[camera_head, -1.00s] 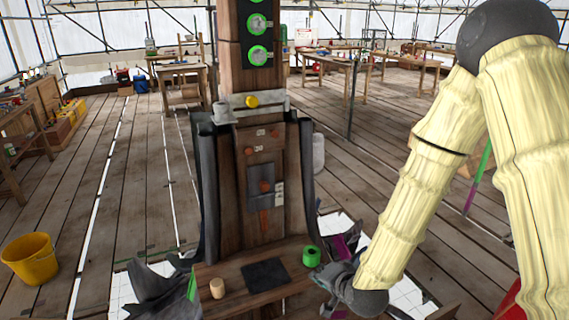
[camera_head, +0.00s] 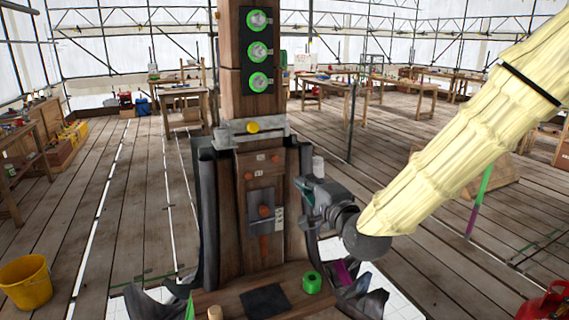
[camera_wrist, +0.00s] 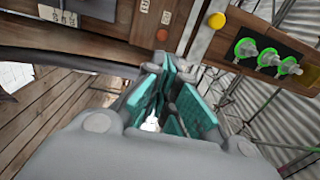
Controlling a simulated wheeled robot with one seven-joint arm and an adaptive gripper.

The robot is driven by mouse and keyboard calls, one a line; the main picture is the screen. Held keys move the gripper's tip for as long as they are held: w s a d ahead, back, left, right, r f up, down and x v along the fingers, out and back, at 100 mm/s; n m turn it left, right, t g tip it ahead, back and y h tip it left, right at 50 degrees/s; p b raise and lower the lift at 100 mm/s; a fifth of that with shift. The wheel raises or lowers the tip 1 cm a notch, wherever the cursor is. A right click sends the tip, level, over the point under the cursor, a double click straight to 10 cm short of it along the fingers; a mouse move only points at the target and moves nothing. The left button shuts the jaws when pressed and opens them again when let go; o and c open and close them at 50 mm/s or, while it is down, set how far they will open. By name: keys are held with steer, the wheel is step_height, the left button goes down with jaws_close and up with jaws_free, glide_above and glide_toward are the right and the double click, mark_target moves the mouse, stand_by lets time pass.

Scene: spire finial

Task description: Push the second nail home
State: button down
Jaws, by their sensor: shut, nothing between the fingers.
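Orange-brown round heads that look like nails sit in the wooden post's panel in the head view: an upper right nail (camera_head: 276,158), an upper left nail (camera_head: 248,176) and a lower nail (camera_head: 264,211) on a grey plate (camera_head: 255,197). Small white labels stand beside them; I cannot tell which nail is the second or how deep each sits. My gripper (camera_head: 304,190) is to the right of the panel, apart from the nails. In the wrist view its teal-padded fingers (camera_wrist: 165,70) are shut and empty. A nail head (camera_wrist: 162,35) shows just beyond them.
A yellow knob (camera_head: 252,127) on a metal clamp and several green-ringed fittings (camera_head: 259,50) are above the panel. A ledge below holds a dark mat (camera_head: 265,300), a green roll (camera_head: 312,283) and a wooden peg (camera_head: 215,312). Dark side walls flank the panel.

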mark_target(275, 159)
stand_by(0.3)
steer(key=p+x, duration=0.6)
steer(key=x, duration=0.8)
steer(key=shift+w, duration=0.1)
